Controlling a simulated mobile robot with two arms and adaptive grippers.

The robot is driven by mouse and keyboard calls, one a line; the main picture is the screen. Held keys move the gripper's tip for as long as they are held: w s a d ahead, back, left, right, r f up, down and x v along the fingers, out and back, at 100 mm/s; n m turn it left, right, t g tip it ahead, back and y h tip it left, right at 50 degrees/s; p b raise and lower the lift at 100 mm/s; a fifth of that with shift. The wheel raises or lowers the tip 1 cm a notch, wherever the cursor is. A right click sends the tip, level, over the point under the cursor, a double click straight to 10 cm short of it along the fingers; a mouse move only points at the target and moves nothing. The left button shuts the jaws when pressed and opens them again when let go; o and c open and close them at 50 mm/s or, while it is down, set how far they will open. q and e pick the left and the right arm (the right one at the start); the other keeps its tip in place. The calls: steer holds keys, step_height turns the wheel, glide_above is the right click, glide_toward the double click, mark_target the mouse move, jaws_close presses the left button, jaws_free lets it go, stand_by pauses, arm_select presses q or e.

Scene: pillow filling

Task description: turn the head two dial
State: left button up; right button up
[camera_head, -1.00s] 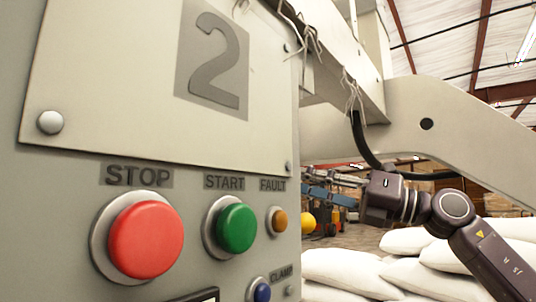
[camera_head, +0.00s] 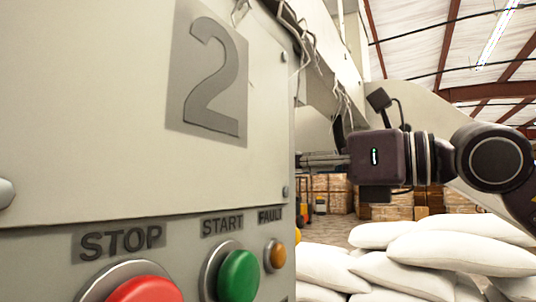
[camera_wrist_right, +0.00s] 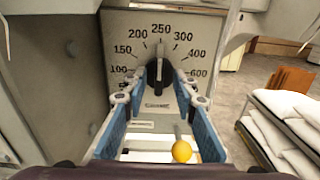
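The dial is a black knob (camera_wrist_right: 158,73) on a grey plate (camera_wrist_right: 125,38) with a printed scale, in the right wrist view. Its pointer is up, near the 250 mark. My right gripper (camera_wrist_right: 159,80) is open, with its blue fingers on either side of the knob. A gap shows on both sides, though contact at the tips is hard to judge. In the head view, my right gripper comes from the right. Its fingertips are hidden behind the edge of the grey panel marked 2 (camera_head: 100,90), and the dial is hidden there. My left gripper is not in view.
The panel carries a red STOP button (camera_head: 145,290), a green START button (camera_head: 238,275) and an amber FAULT light (camera_head: 276,255). White sacks (camera_head: 440,250) are stacked at lower right. A yellow ball (camera_wrist_right: 181,151) shows low between my fingers in the wrist view.

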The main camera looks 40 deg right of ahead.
steer(key=shift+w+a, duration=0.2)
steer(key=shift+w, duration=0.3)
steer(key=shift+s+d, duration=0.1)
steer(key=shift+c, duration=0.4)
jaws_close()
steer(key=shift+n, duration=0.3)
